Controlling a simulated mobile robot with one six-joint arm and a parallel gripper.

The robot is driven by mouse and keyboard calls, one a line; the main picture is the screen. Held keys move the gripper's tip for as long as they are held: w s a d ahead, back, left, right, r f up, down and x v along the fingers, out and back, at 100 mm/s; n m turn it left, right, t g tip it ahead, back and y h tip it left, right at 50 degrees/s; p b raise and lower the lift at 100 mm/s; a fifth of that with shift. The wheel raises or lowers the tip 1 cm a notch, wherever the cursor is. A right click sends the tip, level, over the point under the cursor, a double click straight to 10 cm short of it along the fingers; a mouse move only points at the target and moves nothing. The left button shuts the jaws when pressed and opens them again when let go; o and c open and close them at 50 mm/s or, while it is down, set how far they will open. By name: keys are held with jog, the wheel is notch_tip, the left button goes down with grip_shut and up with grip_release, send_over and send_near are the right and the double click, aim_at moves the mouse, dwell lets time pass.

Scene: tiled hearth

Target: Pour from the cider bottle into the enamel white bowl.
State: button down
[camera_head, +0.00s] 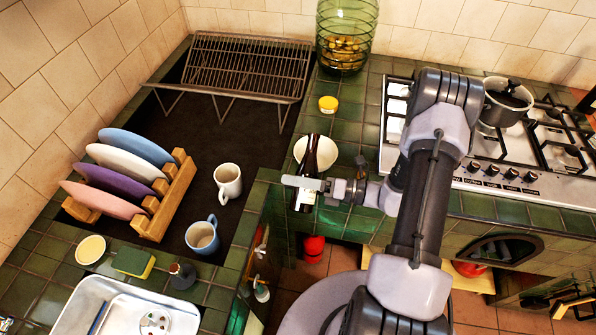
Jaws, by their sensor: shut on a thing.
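The cider bottle (308,160) is dark, with its narrow end at the top of the picture. It looks close to upright, with perhaps a slight lean. My gripper (306,185) is shut on it, reaching in from the right and covering part of its lower half. The enamel white bowl (326,153) stands on the green tiled counter just behind the bottle, which hides part of its left side. The bottle appears in front of the bowl; I cannot tell its height above the counter edge. The bowl's inside is mostly pale, and no liquid stream shows.
A stove (540,140) with a pot (502,103) is to the right. A wire rack (245,65), plate rack (165,205) and two mugs (228,182) are left.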

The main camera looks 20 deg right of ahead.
notch_tip(320, 180, down, 3)
jog(key=shift+d+f+b, duration=0.1)
jog(key=shift+b, duration=0.95)
jog(key=r+p, duration=0.1)
jog(key=r+m+p, duration=0.1)
jog(key=shift+s+r+m+p, duration=0.15)
jog(key=shift+s+m+p, duration=0.05)
jog(key=shift+m+p, duration=0.1)
jog(key=shift+s+a+r+m+p, duration=0.15)
jog(key=shift+a+r+m+p, duration=0.05)
jog(key=shift+r+m+p, duration=0.3)
jog(key=shift+s+a+r+m+p, duration=0.1)
jog(key=shift+a+r+m+p, duration=0.05)
jog(key=shift+r+m+p, duration=0.35)
jog(key=shift+f+b, duration=1.95)
jog(key=shift+f, duration=0.7)
jog(key=r+m+p, duration=0.1)
jog(key=r+p, duration=0.1)
jog(key=shift+s+m+p, duration=0.1)
jog(key=shift+m+p, duration=0.2)
jog(key=shift+p, duration=0.05)
jog(key=shift+m, duration=0.3)
jog(key=shift+r+p, duration=0.1)
jog(key=shift+p, duration=0.25)
